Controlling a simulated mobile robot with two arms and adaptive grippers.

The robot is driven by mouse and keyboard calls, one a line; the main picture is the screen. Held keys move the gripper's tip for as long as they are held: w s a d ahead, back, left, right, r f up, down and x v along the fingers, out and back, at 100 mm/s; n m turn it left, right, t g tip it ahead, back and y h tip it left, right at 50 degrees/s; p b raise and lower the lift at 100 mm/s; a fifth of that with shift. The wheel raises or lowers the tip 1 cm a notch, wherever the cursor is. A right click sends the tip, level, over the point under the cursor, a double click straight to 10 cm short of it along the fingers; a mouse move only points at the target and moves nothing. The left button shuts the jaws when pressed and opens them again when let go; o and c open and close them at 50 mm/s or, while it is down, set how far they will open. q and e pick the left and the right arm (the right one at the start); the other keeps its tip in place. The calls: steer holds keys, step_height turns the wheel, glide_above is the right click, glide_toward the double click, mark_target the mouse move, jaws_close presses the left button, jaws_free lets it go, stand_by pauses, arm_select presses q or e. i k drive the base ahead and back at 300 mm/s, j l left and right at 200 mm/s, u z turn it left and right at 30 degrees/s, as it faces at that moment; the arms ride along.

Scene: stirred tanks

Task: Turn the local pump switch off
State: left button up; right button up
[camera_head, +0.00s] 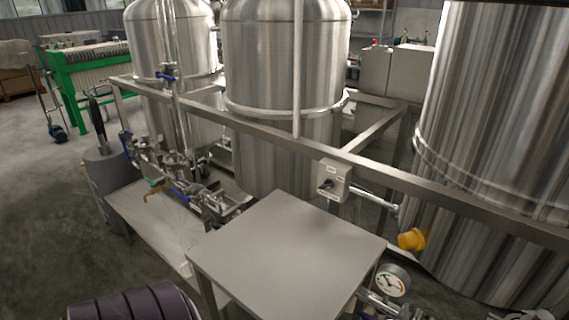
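The local pump switch (333,180) is a small light-grey box fixed to the front steel rail, right of the picture's middle. A dark rotary knob (325,184) sits on its front face, with a small label above it. The knob's exact position is too small to read. Neither of my grippers is in the camera_head view, and nothing touches the switch.
A grey metal table (287,250) stands just in front of and below the switch. Steel tanks (285,60) stand behind the rail (240,133). A yellow cap (411,239) and a pressure gauge (391,281) are at right. Valves and pipes (185,180) crowd the left. Open floor lies at far left.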

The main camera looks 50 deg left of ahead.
mark_target(328, 184)
steer(key=u, duration=1.3)
steer(key=j+z, duration=0.2)
steer(key=j, duration=1.25)
